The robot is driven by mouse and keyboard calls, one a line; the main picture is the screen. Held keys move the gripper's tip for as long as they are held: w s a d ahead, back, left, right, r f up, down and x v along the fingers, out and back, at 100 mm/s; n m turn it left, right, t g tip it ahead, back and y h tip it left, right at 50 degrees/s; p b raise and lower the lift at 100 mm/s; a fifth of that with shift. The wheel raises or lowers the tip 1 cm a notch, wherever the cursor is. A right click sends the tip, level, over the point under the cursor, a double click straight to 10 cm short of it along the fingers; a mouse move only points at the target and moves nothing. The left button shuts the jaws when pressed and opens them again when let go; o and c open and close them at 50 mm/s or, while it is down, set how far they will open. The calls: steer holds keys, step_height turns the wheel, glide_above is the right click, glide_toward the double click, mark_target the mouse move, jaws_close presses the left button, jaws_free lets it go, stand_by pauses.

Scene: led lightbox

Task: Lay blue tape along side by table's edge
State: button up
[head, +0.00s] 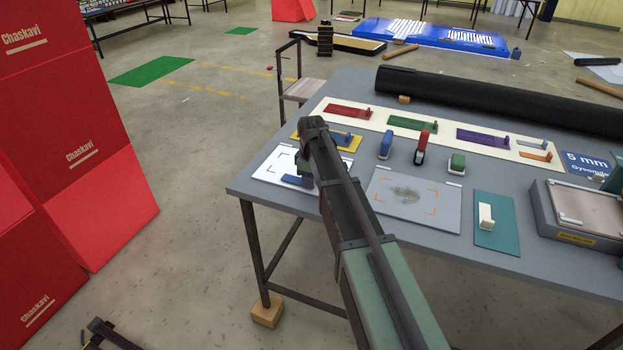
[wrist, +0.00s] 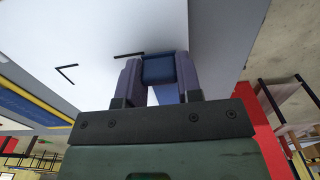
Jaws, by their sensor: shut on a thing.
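A blue tape strip (head: 297,181) shows on the white sheet (head: 268,178) at the table's left end, partly hidden by my arm. My gripper (wrist: 158,75) is shut on a dark blue block (wrist: 158,67), which seems to be the tape's grip. A lighter blue surface (wrist: 166,95) shows below the block between the fingers. The white sheet (wrist: 110,30) fills the upper wrist view and bears black corner marks. In the head view my arm covers the fingertips. I cannot tell whether the whole strip touches the sheet.
A grey sheet with orange corner marks (head: 405,205) lies right of my arm. Blue (head: 386,145), red (head: 422,148) and green (head: 456,163) stamps stand behind it. A pale board (head: 375,119) holds coloured strips. A black roll (head: 500,97) lies along the back.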

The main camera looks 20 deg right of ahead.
steer(key=shift+f+b, duration=0.35)
steer(key=o, duration=1)
steer(key=shift+r, duration=0.2)
step_height(320, 180, up, 10)
steer(key=p, duration=1.1)
steer(key=shift+r, duration=0.25)
steer(key=shift+m, duration=0.3)
steer(key=s+a+m, duration=0.1)
steer(key=s+m, duration=0.2)
steer(key=s, duration=0.6)
steer(key=s+a+m, duration=0.2)
steer(key=s+m, duration=0.1)
steer(key=s, duration=0.5)
steer(key=s+a+m, duration=0.1)
steer(key=s+m, duration=0.2)
steer(key=s, duration=0.6)
steer(key=shift+s+a+m, duration=0.3)
steer(key=shift+s+m, duration=0.05)
steer(key=shift+m, duration=0.05)
